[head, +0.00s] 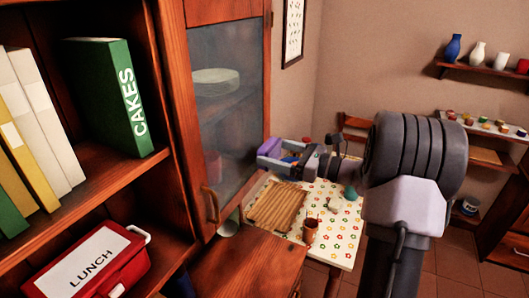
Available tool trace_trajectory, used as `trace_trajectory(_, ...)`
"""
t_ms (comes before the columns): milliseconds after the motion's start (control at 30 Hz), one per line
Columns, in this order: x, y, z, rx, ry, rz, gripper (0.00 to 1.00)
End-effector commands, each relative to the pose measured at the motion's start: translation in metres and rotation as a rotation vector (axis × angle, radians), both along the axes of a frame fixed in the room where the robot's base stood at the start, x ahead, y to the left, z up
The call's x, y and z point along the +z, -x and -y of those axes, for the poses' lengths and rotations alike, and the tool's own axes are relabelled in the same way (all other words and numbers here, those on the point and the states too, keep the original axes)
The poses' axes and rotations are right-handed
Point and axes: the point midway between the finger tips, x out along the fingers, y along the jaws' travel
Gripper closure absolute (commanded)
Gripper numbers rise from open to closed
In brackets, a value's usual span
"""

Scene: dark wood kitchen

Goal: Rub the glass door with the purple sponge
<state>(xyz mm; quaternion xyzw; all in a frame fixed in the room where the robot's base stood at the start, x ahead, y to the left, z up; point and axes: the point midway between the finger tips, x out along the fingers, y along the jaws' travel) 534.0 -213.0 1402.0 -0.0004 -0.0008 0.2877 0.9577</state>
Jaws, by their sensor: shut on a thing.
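The glass door (228,125) has a wooden frame and a handle (210,205) low on its left side. Its glass looks cloudy, and pale plates and a pinkish thing show dimly through it. My gripper (300,160) is small in view, right of the door and above the table. It is shut, pointing left towards the door. A purple block, which looks like the sponge (269,147), is by its tip, close to the door's right edge. I cannot tell whether the sponge touches the door.
A flowered table (340,235) carries a slatted wooden board (275,205), a brown mug (310,232) and a teal item (351,193). A shelf at left holds a green CAKES book (110,97) and a red LUNCH box (90,265). Wall shelves with vases are at right.

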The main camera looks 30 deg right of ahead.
Motion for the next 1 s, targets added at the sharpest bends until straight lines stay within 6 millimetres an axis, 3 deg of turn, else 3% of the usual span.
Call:
trace_trajectory(367,0.000,0.005,0.003,0.001,0.000,0.000,0.64)
trace_trajectory(633,-0.001,0.027,0.018,0.000,0.001,0.000,0.64)
trace_trajectory(1000,0.000,0.028,0.018,0.001,0.001,0.001,0.64)
